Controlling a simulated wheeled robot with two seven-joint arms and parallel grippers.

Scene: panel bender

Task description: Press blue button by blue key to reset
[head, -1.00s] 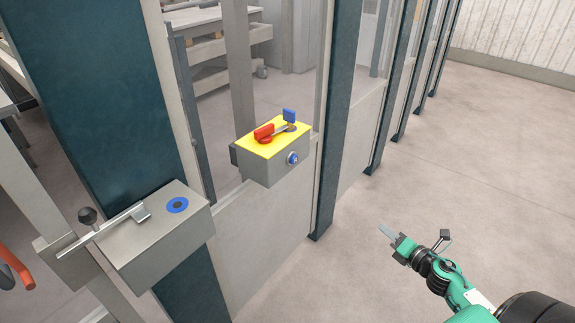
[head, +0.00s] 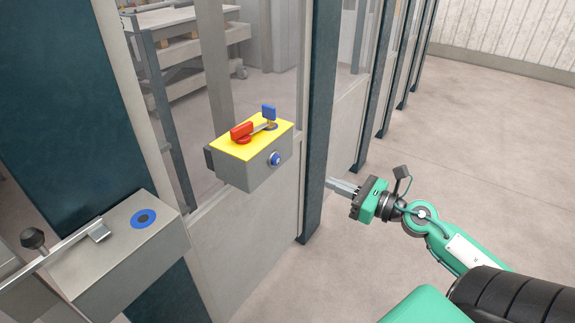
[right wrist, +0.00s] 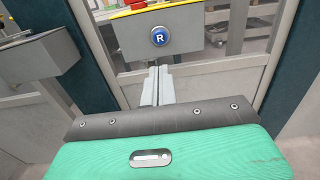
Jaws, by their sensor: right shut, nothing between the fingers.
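The blue button (head: 275,159) sits on the right-hand side face of a grey box with a yellow top (head: 238,142). In the right wrist view the blue button (right wrist: 160,36) carries a white letter R and lies just beyond the fingertips. The blue key (head: 269,111) stands upright on the yellow top, beside a red switch handle (head: 242,131). My right gripper (head: 330,183) is shut and empty, to the right of the button and apart from it. In the right wrist view its closed fingers (right wrist: 158,70) point toward the box. My left gripper is not in view.
A second grey box (head: 110,250) with a blue ring (head: 144,218) and a latch bar is at the lower left. Open floor (head: 470,130) lies to the right.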

